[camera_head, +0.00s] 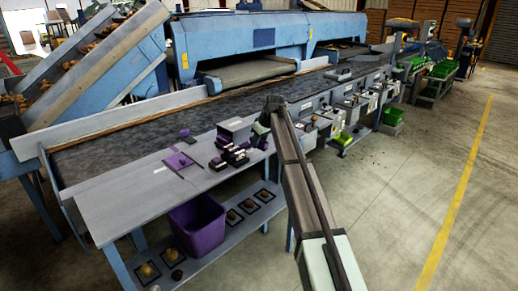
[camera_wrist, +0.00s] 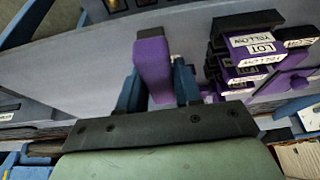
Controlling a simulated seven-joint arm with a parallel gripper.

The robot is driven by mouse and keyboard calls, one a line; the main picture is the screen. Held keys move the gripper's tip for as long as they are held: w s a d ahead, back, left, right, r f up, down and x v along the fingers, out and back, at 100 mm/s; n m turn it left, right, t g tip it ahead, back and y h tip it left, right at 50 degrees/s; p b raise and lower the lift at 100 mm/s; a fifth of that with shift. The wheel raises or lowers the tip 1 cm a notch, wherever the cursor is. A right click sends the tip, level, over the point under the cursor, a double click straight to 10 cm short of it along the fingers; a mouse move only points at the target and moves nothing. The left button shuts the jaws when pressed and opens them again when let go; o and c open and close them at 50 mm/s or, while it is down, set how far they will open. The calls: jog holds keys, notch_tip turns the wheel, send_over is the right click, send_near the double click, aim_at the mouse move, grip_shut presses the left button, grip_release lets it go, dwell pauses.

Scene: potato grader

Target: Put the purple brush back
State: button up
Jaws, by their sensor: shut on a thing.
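My gripper (camera_wrist: 158,84) has its two blue fingers on either side of a purple block with a dark end, which I take for the purple brush (camera_wrist: 152,62). It is shut on the brush.
Dark and purple stamp-like blocks (camera_head: 234,155) with labels stand in a cluster on the table; they show right of the brush in the wrist view (camera_wrist: 245,62). A grey box (camera_head: 236,129) stands behind them. A purple crate (camera_head: 200,228) is below. The table's left part is clear.

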aim_at(259, 147)
jog(key=shift+f, duration=1.6)
jog(key=shift+f, duration=0.15)
jog(key=o, duration=0.9)
jog(key=v, duration=1.2)
